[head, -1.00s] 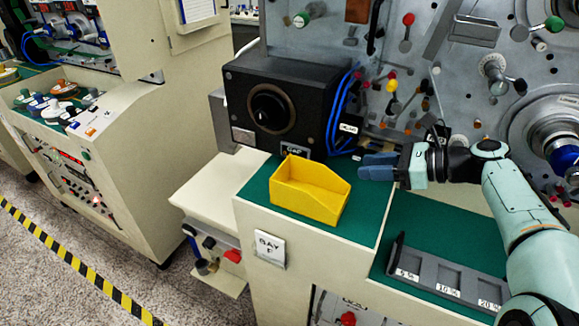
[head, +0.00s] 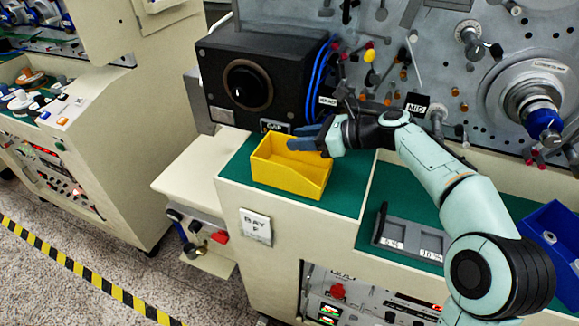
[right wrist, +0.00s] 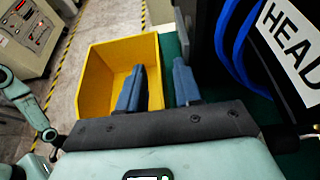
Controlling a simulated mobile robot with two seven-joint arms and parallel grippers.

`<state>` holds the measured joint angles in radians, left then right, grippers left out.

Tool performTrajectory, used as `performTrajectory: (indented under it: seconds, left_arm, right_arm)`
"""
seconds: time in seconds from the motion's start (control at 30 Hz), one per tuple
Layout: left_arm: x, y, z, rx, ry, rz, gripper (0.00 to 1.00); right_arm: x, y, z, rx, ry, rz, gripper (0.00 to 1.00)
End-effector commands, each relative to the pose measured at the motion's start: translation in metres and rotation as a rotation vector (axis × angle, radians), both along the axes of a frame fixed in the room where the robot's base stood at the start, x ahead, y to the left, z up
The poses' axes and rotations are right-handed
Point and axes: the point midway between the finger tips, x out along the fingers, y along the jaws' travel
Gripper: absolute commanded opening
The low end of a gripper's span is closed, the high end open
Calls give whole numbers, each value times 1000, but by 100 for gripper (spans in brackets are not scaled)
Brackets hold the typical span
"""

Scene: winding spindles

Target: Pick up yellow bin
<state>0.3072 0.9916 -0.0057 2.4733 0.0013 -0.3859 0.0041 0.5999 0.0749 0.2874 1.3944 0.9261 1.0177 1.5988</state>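The yellow bin (head: 290,180) stands upright on the green top of the bench, in front of the black box. My right gripper (head: 308,138) is at the bin's back right rim in the head view. In the right wrist view the bin (right wrist: 100,75) shows its open inside. There my right gripper (right wrist: 160,72) is open, with one blue finger over the bin's inside and the other outside its wall. The wall runs between the fingers with a gap showing. How deep the fingers reach is hard to tell. My left gripper is not seen.
The black box (head: 215,75) with a round dial and blue cables stands close behind the bin. A grey slotted tray (head: 410,236) and a blue bin (head: 556,240) are to the right. The green surface (head: 350,190) right of the bin is clear.

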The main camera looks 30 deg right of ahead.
Motion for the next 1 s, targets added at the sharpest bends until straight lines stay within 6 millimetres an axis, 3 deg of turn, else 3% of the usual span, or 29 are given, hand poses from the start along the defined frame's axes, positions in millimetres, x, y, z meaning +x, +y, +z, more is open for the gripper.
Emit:
performTrajectory:
  seconds: [0.37,0.47,0.5,1.0]
  left_arm:
    - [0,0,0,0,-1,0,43]
    - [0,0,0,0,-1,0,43]
    - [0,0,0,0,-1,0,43]
    - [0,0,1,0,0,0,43]
  right_arm:
    - [9,8,-5,0,0,-1,34]
    - [9,8,-5,0,0,-1,2]
    - [9,8,-5,-1,1,-1,0]
    - [5,13,2,-2,-2,0,0]
